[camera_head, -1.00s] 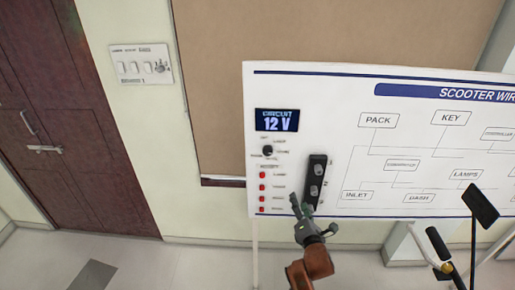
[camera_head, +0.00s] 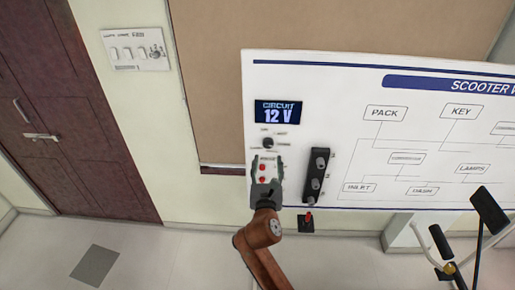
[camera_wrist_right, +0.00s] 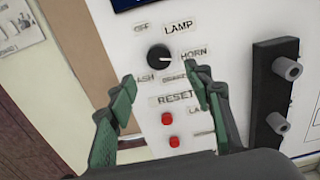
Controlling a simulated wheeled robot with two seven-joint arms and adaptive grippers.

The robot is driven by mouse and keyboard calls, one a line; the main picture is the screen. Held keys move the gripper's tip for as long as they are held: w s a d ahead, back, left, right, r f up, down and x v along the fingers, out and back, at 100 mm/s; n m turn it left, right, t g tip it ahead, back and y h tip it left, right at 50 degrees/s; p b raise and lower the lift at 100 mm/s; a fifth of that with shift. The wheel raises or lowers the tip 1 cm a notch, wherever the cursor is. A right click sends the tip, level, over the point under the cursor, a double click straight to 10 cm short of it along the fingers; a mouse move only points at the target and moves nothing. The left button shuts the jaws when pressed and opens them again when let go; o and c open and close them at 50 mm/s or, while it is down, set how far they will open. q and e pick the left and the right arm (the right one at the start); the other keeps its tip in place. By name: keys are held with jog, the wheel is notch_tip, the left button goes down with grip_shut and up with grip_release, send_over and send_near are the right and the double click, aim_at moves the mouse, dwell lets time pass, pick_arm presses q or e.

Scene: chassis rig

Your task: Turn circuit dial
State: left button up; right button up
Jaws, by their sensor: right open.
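The circuit dial (camera_head: 268,143) is a small round black knob on the white board, below the display (camera_head: 278,114) reading CIRCUIT 12 V. In the right wrist view the dial (camera_wrist_right: 160,58) has labels around it, including OFF, LAMP and HORN; its light mark seems to point right, near HORN. My right gripper (camera_head: 266,172) is open and empty just below the dial. In the wrist view its two green-padded fingers (camera_wrist_right: 162,82) stand apart, to the lower left and lower right of the dial, not visibly touching it. My left gripper is not in view.
Red buttons (camera_wrist_right: 171,130) under a RESET label lie between and below the fingers. A black block (camera_head: 318,177) with protruding grey knobs is to the right of the gripper. Scooter handlebars (camera_head: 447,250) stand at lower right.

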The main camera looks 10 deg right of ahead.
aim_at(268, 145)
jog(key=w, duration=0.4)
jog(key=w+d+p, duration=0.1)
jog(key=w, duration=0.2)
jog(key=shift+d, duration=0.1)
jog(key=shift+w, duration=0.25)
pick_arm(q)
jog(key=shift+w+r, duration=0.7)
pick_arm(e)
jog(key=shift+d, duration=0.1)
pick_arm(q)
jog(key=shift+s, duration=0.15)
pick_arm(e)
jog(key=shift+c, duration=0.3)
jog(key=shift+c, duration=0.8)
jog(key=c, duration=0.9)
